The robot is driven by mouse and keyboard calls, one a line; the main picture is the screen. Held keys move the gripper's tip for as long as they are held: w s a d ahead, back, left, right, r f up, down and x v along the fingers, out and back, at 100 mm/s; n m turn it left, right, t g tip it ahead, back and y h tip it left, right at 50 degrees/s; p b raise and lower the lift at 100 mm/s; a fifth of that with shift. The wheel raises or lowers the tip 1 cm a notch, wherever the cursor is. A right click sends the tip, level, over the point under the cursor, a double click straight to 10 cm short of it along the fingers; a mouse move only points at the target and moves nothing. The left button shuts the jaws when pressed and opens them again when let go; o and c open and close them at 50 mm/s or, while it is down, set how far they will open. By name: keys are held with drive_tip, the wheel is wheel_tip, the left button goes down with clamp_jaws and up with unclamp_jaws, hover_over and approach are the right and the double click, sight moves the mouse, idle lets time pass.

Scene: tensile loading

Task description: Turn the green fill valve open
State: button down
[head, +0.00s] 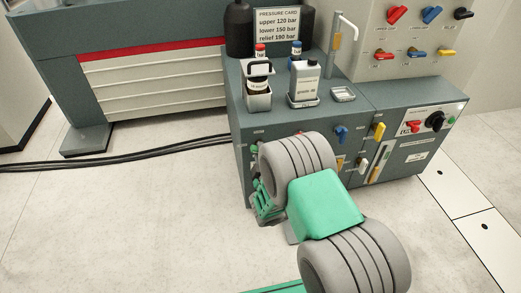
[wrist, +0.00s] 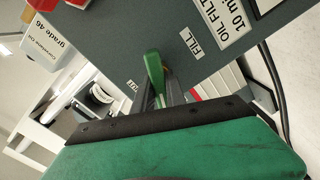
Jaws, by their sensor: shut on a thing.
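The green fill valve (wrist: 153,68) shows in the wrist view as a green lever on the dark grey panel of the cabinet, beside a "FILL" label (wrist: 192,41). My gripper (wrist: 165,90) is shut on the lever, with its dark fingers at the lever's lower part. In the head view my gripper (head: 266,207) is at the cabinet's left front corner. My arm hides the panel around it, and I cannot make out the valve clearly there. How far the lever is turned is hard to tell.
The grey cabinet (head: 243,117) carries bottles, a grey canister (head: 304,82) and a pressure card (head: 277,27). Blue and yellow levers (head: 341,134) sit right of my arm. Black hoses (head: 130,155) cross the floor at left. Open floor (head: 110,225) lies in front.

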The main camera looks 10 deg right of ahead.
drive_tip(key=n, duration=0.5)
drive_tip(key=shift+a+p, duration=0.1)
drive_tip(key=shift+p, duration=0.3)
drive_tip(key=shift+f, duration=0.1)
drive_tip(key=c, duration=1.4)
unclamp_jaws()
drive_tip(key=shift+o, duration=0.2)
drive_tip(key=shift+s+f, duration=0.1)
drive_tip(key=s+b, duration=0.2)
drive_tip(key=s, duration=0.5)
drive_tip(key=shift+s, duration=0.3)
